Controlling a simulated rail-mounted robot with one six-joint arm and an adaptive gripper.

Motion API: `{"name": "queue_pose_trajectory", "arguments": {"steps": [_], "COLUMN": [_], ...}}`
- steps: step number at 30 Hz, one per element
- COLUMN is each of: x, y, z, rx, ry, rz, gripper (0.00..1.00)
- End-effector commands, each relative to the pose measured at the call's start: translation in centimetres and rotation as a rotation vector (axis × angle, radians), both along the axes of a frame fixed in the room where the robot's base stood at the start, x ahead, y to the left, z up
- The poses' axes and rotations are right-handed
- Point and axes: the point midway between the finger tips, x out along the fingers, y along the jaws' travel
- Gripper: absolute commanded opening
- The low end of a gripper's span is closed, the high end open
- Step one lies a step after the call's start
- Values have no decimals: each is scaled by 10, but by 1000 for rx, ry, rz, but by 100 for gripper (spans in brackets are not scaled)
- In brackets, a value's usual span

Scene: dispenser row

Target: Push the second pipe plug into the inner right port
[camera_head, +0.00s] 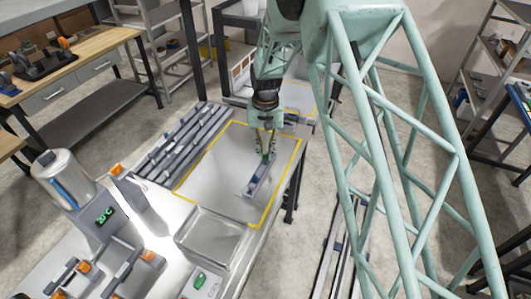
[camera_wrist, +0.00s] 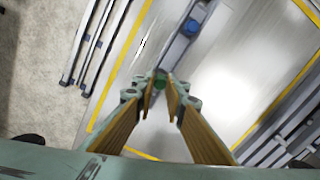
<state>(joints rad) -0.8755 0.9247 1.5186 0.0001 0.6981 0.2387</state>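My gripper (camera_head: 266,156) points down over the far part of the yellow-outlined work surface. In the wrist view its fingers (camera_wrist: 160,92) with tan pads close in on a small round green piece (camera_wrist: 160,81), which looks like a pipe plug. A narrow grey metal bar (camera_head: 262,174) lies on the surface below the fingertips; it also shows in the wrist view (camera_wrist: 177,49). A blue plug (camera_wrist: 192,27) sits on the bar, apart from the fingers. The green piece appears in line with the bar; whether it touches a port is hidden.
Several grey rails (camera_head: 185,140) lie left of the yellow-outlined area (camera_head: 213,158). A metal bin (camera_head: 208,237) and a dispenser station (camera_head: 92,205) with a green display stand nearer. The plate around the bar is mostly clear.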

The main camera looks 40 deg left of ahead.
Motion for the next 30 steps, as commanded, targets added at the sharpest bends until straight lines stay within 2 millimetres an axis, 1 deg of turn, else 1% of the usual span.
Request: {"name": "queue_pose_trajectory", "arguments": {"steps": [28, 29, 30], "x": [0, 0, 0], "y": [0, 0, 0], "z": [-21, -20, -20], "rx": [0, 0, 0], "ry": [0, 0, 0], "rz": [0, 0, 0], "gripper": [6, 14, 18]}}
